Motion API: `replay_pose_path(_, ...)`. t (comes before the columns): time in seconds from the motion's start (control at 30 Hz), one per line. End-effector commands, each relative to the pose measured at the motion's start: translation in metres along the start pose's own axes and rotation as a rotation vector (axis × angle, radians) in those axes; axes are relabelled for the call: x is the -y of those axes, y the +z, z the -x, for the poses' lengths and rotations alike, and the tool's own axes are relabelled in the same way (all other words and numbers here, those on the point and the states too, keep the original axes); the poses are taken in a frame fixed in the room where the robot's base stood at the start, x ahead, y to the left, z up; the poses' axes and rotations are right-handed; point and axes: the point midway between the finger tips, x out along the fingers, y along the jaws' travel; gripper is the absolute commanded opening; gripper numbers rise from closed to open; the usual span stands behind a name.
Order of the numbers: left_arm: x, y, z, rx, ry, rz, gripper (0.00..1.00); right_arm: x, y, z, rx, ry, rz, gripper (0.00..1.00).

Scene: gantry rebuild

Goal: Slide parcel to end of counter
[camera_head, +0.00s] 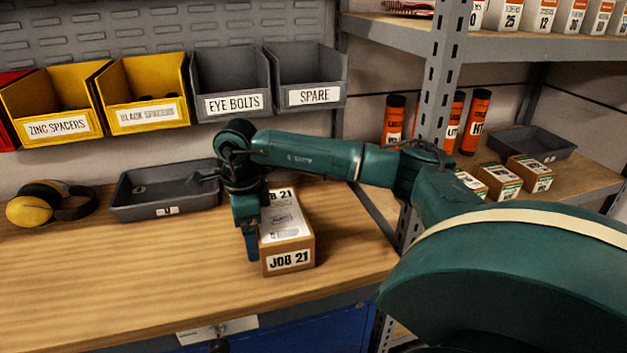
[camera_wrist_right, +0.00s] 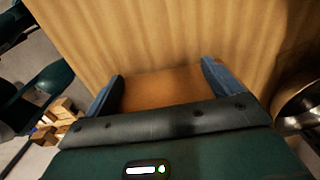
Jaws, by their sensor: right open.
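The parcel (camera_head: 286,225) is a brown carton marked JOB 21 on its front and top labels. It stands upright on the wooden counter (camera_head: 150,285), near the counter's right end. My right gripper (camera_head: 252,250) points down at the parcel's left side; one blue finger shows there, and the other is hidden. In the right wrist view the gripper (camera_wrist_right: 160,84) is open, with a brown surface (camera_wrist_right: 165,90), apparently the parcel, between its blue fingers. I cannot tell whether a finger touches it. My left gripper is out of view.
A grey tray (camera_head: 130,206) and yellow ear defenders (camera_head: 38,205) lie on the counter to the left. Labelled bins (camera_head: 232,103) hang behind. A metal shelf post (camera_head: 437,90) stands at the right end. The front of the counter is clear.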

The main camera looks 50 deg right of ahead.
Motion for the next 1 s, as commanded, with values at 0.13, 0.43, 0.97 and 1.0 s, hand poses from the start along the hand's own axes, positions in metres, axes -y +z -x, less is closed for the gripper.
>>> replay_pose_path(0.13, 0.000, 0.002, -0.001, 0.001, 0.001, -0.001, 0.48, 0.000, -0.012, -0.001, -0.002, 0.001, -0.001, 0.91)
replay_pose_path(0.43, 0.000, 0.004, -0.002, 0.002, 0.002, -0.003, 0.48, 0.000, -0.034, -0.001, -0.004, 0.001, -0.002, 0.91)
replay_pose_path(0.97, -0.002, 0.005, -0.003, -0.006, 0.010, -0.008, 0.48, 0.000, -0.071, -0.001, -0.004, 0.001, -0.003, 0.91)
replay_pose_path(1.0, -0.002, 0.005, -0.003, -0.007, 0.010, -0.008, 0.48, 0.000, -0.073, -0.001, -0.003, 0.001, -0.003, 0.91)
